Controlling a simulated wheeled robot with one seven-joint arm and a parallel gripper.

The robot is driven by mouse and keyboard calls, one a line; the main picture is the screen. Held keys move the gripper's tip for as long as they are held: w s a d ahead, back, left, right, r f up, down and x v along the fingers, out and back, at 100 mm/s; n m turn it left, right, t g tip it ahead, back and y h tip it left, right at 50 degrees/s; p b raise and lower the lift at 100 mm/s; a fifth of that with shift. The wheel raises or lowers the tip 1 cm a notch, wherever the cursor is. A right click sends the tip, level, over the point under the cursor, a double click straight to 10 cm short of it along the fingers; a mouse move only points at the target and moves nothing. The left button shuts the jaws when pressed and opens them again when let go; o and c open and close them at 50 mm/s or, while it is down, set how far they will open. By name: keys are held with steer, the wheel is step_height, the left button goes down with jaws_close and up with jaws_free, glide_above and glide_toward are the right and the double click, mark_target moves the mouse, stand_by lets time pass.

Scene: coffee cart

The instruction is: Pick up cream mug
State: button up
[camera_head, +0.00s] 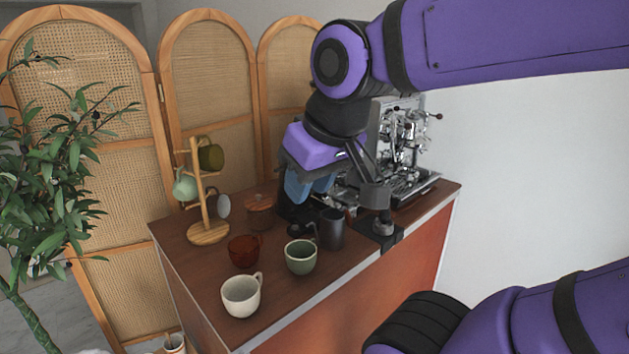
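The cream mug (240,297) stands upright on the near left end of the brown counter (320,287), with its handle toward the upper right. My gripper (338,198) hangs over the back middle of the counter, to the upper right of the mug and well apart from it. Its dark fingers look spread, with nothing seen between them. The left finger is partly unclear against a blue shape (305,188). A green mug (300,257) and a reddish-brown glass cup (243,251) stand upright behind the cream mug.
A wooden mug tree (208,234) holds several mugs at the back left. A lidded jar (259,210), a dark pitcher (331,229) and a tamper on a black mat (386,238) stand farther back. An espresso machine (405,140) fills the far right end. The near front counter is clear.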

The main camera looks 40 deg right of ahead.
steer(key=shift+o, duration=0.5)
steer(key=shift+s+d+r, duration=0.1)
steer(key=shift+s, duration=0.45)
steer(key=shift+w, duration=0.1)
steer(key=m+g, duration=0.5)
glide_above(224, 293)
steer(key=s, duration=0.2)
step_height(224, 293, down, 24)
steer(key=f, duration=0.5)
steer(key=shift+w+a+f, duration=0.2)
steer(key=shift+w, duration=0.05)
steer(key=shift+w+f, duration=0.15)
steer(key=shift+f, duration=1.2)
steer(key=shift+w+f, duration=0.1)
steer(key=shift+f, duration=1.25)
